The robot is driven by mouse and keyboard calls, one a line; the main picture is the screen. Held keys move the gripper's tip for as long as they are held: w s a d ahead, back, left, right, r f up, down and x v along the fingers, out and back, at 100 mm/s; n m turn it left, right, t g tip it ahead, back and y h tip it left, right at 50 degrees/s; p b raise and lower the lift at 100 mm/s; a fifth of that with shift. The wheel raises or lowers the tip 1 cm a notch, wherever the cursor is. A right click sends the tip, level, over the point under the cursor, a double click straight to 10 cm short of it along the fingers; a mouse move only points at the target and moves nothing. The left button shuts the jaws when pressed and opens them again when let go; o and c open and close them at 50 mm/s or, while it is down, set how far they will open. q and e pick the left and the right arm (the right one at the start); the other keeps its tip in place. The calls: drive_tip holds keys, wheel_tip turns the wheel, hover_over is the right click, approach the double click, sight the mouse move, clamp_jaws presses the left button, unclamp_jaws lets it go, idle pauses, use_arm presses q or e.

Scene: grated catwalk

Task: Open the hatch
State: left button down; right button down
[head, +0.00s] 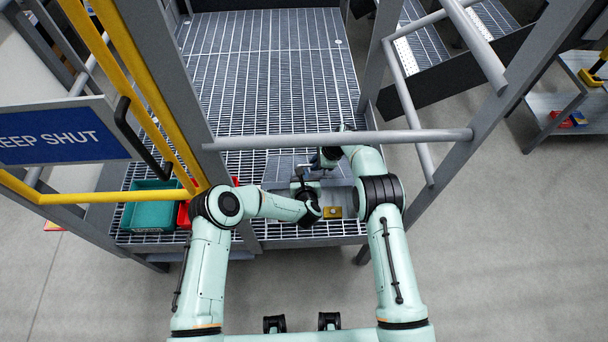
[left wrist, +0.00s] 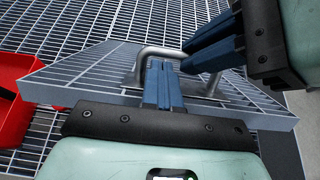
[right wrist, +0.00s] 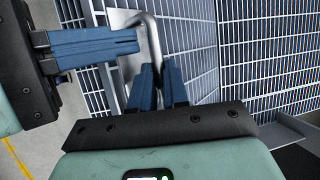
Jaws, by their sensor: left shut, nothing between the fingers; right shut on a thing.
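The hatch (left wrist: 110,72) is a grated panel with a grey frame. In the left wrist view its near edge looks raised and tilted above the surrounding grating. A bent metal handle (left wrist: 152,51) stands on it and also shows in the right wrist view (right wrist: 152,38). My right gripper (right wrist: 159,72) is shut on the handle. My left gripper (left wrist: 163,68) is shut and empty, its fingertips close beside the handle; whether they touch it I cannot tell. In the head view, my arms hide much of the hatch.
A teal bin (head: 150,205) and a red bin (head: 184,213) stand on the grating at the left. A yellow object (head: 332,212) lies by my right arm. A grey rail (head: 340,140) crosses above the hatch. A yellow gate frame with a blue sign (head: 60,142) is at left. The catwalk beyond (head: 265,70) is clear.

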use_arm(q)
drive_tip(key=shift+w+f, duration=0.1)
use_arm(e)
drive_tip(key=shift+w+d+f, duration=0.1)
drive_tip(key=shift+d+f, duration=0.05)
drive_tip(key=shift+d, duration=0.15)
use_arm(q)
drive_tip(key=shift+w+r, duration=0.65)
use_arm(e)
drive_tip(key=c, duration=1.1)
unclamp_jaws()
drive_tip(key=shift+w, duration=0.1)
drive_tip(key=shift+a, duration=0.15)
use_arm(q)
drive_tip(key=shift+f, duration=0.1)
